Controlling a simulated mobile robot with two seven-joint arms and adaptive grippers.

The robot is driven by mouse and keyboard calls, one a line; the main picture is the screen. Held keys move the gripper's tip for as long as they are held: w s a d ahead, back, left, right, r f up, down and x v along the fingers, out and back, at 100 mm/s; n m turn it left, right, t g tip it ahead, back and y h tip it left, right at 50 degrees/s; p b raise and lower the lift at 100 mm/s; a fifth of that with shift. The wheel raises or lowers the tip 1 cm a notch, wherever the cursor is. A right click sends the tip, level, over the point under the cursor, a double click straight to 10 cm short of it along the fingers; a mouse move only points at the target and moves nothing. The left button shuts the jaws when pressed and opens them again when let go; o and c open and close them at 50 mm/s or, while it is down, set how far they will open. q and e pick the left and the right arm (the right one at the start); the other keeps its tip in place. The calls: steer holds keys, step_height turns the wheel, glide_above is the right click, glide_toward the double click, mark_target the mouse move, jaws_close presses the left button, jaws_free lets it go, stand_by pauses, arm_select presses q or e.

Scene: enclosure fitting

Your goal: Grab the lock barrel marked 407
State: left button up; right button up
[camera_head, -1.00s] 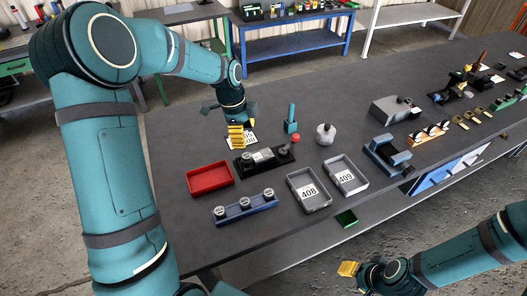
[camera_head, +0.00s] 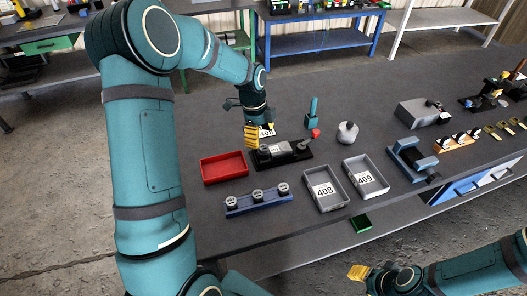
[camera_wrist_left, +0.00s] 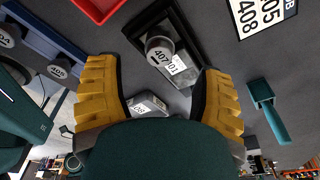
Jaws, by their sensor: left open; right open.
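The lock barrel marked 407 (camera_wrist_left: 159,46) is a grey round piece with a dark slot in its face. In the left wrist view it sits at the black-based fixture (camera_wrist_left: 141,26), beside a white label. My left gripper (camera_wrist_left: 160,72) is open, its yellow ridged fingers spread left and right of the view, with the barrel showing between and beyond their tips, apart from both. In the head view my left gripper (camera_head: 251,137) hangs at the left end of the fixture (camera_head: 299,156) and hides the barrel. My right gripper (camera_head: 358,272) is open and empty, off the table's front edge.
A blue rack (camera_head: 262,206) with three barrels and a red tray (camera_head: 224,167) stand in front. Grey bins 408 (camera_head: 325,189) and 409 (camera_head: 366,177) lie to the right.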

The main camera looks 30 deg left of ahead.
mark_target(264, 147)
arm_select(q)
steer(key=f, duration=0.2)
steer(key=d+f, duration=0.1)
steer(key=f, duration=0.1)
steer(key=shift+f, duration=0.1)
steer(key=shift+c, duration=0.2)
jaws_close()
